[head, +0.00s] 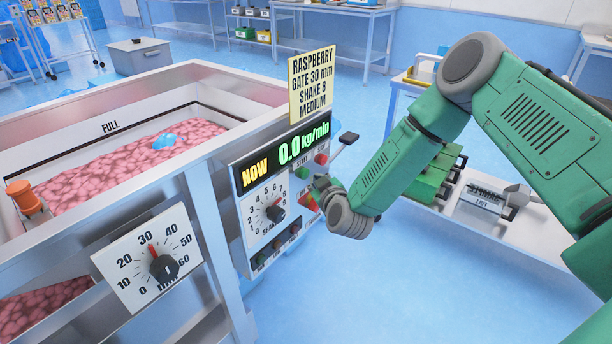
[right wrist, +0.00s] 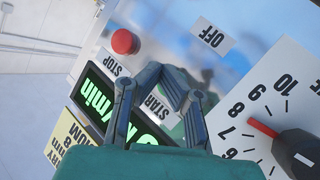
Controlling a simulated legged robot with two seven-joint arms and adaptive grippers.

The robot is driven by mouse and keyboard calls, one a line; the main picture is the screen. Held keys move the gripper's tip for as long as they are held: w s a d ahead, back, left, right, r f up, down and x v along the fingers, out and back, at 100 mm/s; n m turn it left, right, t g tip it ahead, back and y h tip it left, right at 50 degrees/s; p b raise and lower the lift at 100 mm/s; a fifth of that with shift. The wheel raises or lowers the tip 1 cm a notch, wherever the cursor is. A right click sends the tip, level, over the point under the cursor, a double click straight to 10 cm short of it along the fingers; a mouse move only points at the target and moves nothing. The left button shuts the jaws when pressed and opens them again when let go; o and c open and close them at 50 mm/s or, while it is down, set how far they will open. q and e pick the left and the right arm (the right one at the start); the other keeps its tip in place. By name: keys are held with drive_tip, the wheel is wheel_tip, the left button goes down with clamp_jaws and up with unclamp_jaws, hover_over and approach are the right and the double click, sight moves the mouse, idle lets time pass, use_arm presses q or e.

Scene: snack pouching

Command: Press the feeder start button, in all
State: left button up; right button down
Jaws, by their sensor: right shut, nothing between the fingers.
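The feeder's control panel (head: 262,215) faces right in the head view, with its display (head: 285,155) reading "NOW 0.0 kg/min". The green START button (head: 303,172) sits below the display, left of the red STOP button (head: 321,158). My right gripper (head: 320,183) is shut and empty, close in front of the panel just right of START. In the right wrist view its fingers (right wrist: 172,82) are over the START label (right wrist: 157,106), and the red STOP button (right wrist: 124,41) is clear of them. My left gripper is out of view.
A dial (head: 273,213) marked SHAKE sits left of the gripper, and a gate dial (head: 160,262) is at the front. A yellow recipe sign (head: 312,82) stands above the display. The hopper (head: 195,88) holds raspberries. A white table (head: 485,222) with green boxes stands right.

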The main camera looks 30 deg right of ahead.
idle(0.4)
drive_tip(key=shift+w+a+r, duration=0.1)
drive_tip(key=shift+w+a, duration=0.15)
drive_tip(key=shift+w, duration=0.1)
drive_tip(key=shift+w+a, duration=0.15)
drive_tip(key=shift+w, duration=0.35)
idle(0.7)
idle(0.3)
drive_tip(key=shift+s+d+p, duration=0.35)
drive_tip(key=shift+s+p, duration=0.15)
drive_tip(key=shift+s, duration=0.4)
